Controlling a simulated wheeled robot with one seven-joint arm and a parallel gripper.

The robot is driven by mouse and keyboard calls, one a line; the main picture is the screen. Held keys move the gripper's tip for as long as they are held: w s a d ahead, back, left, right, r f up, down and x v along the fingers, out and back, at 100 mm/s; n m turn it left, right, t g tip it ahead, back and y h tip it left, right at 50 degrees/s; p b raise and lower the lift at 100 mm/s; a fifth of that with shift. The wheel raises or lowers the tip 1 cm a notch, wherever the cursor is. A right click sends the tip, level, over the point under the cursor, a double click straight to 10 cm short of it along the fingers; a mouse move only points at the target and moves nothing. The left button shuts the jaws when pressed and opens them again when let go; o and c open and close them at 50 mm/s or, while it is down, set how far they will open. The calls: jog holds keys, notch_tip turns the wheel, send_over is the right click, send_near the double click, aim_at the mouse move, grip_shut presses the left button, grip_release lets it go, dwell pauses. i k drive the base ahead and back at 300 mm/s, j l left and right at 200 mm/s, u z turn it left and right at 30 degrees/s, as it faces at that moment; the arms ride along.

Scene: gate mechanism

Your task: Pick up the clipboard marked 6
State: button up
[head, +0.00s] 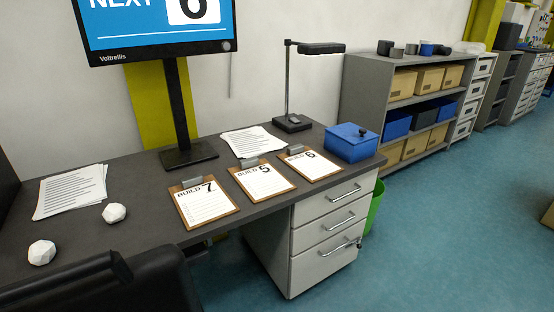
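The clipboard marked 6 (311,166) lies flat on the dark desk, with a brown board, a white sheet and a grey clip at its far edge. It is the rightmost of three clipboards in a row. The clipboard marked 5 (263,182) lies just left of it, and the clipboard marked 7 (205,204) lies further left. A monitor (155,25) above the desk shows "NEXT 6", partly cut off by the top edge. My gripper is not in view.
A blue box (350,143) stands right of clipboard 6. A desk lamp (292,122) and a paper stack (252,141) are behind. Crumpled paper balls (114,213) lie at left. A black chair (110,285) blocks the front left. Blue floor (440,235) is open at right.

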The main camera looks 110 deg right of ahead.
aim_at(314, 167)
jog(key=k+l, duration=0.3)
jog(key=k, duration=0.3)
jog(key=k+l, duration=0.3)
jog(key=k, duration=0.25)
jog(key=k+l+z, duration=0.1)
jog(key=k+l, duration=0.25)
jog(key=k, duration=0.25)
jog(key=k+l, duration=0.35)
jog(key=k, duration=0.2)
